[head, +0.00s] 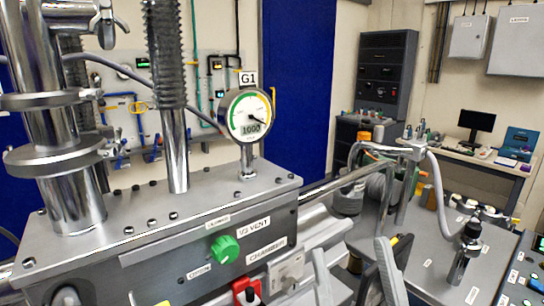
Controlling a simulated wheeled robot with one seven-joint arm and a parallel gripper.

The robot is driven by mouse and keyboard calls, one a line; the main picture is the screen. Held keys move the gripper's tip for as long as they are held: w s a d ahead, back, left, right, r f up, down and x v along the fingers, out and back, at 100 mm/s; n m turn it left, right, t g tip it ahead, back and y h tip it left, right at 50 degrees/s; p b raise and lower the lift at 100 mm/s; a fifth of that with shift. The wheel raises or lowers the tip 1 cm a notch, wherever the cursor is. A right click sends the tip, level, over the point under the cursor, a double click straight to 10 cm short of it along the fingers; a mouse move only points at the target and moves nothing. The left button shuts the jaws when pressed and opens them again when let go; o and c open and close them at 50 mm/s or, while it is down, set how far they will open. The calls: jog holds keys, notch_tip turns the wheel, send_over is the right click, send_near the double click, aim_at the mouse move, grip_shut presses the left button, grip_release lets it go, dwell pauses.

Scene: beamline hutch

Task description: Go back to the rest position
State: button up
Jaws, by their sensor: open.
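A green knob (225,249) by the "V2 VENT" label is on that front. A red part (246,291) sits low on it, left of my gripper. A round gauge (248,116) tagged G1 stands on the block and reads about 1000.
A steel column (50,130) and a ribbed bellows post (167,55) rise at the left. A steel pipe (345,181) runs right from the block. A grey table (415,262) with a small upright metal fitting (467,252) is at right. A desk with a monitor (477,121) stands behind.

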jog(key=s+d+f+m+g+h, duration=0.3)
jog(key=s+d+f, duration=0.15)
jog(key=f, duration=0.45)
jog(key=s+d+f+m+g+h, duration=0.25)
jog(key=s+f, duration=0.25)
jog(key=f, duration=0.5)
jog(key=s+d+f+g, duration=0.2)
jog(key=s+f, duration=0.3)
jog(key=s, duration=0.3)
jog(key=s+d+f+g, duration=0.2)
jog(key=s+f+g, duration=0.3)
jog(key=s, duration=0.3)
jog(key=shift+n+h, duration=0.35)
jog(key=shift+n, duration=0.1)
jog(key=shift+f, duration=0.1)
